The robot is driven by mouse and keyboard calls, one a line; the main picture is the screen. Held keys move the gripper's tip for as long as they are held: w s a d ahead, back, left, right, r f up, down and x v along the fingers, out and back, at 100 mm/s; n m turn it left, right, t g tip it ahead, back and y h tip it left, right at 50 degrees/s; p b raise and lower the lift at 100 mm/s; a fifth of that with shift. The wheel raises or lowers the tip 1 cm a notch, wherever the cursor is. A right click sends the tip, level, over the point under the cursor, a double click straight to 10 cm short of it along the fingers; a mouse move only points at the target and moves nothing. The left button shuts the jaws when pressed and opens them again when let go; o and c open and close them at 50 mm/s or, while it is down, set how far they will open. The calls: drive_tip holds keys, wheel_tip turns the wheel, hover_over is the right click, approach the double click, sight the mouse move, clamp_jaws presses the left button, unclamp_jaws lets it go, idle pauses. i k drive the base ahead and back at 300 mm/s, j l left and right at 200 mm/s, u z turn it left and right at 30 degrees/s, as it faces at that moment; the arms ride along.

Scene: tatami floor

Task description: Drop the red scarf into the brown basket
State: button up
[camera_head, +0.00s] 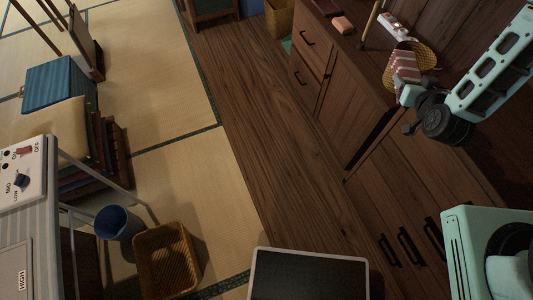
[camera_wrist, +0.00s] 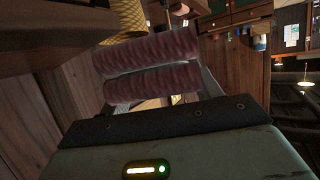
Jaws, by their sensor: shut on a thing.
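The red scarf (camera_head: 404,66), a folded bundle in dull red with pale stripes, is at the upper right of the head view. My gripper (camera_head: 407,90) is shut on it, beside the counter. In the wrist view the scarf (camera_wrist: 150,65) shows as two ribbed reddish rolls with a pale band between them, in front of my gripper's jaws. The fingertips are mostly hidden by it. The brown basket (camera_head: 164,234), a square open wicker one, stands on the tatami at the lower left of the head view, well apart from my gripper. Its visible inside looks empty.
A round yellow wicker tray (camera_head: 429,55) is behind the scarf on the wooden counter. An orange block (camera_head: 343,24) and a white power strip (camera_head: 395,27) are there too. A blue bin (camera_head: 117,222) and a grey heater (camera_head: 28,220) stand near the basket. The wooden floor strip (camera_head: 250,130) is clear.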

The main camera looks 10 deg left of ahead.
sight(175, 258)
drive_tip(key=u, duration=0.45)
drive_tip(key=l+u, duration=0.1)
drive_tip(key=u, duration=0.4)
drive_tip(key=k+u, duration=0.1)
drive_tip(key=u, duration=0.35)
drive_tip(key=l+u, duration=0.1)
drive_tip(key=u, duration=0.35)
drive_tip(key=k+j, duration=0.05)
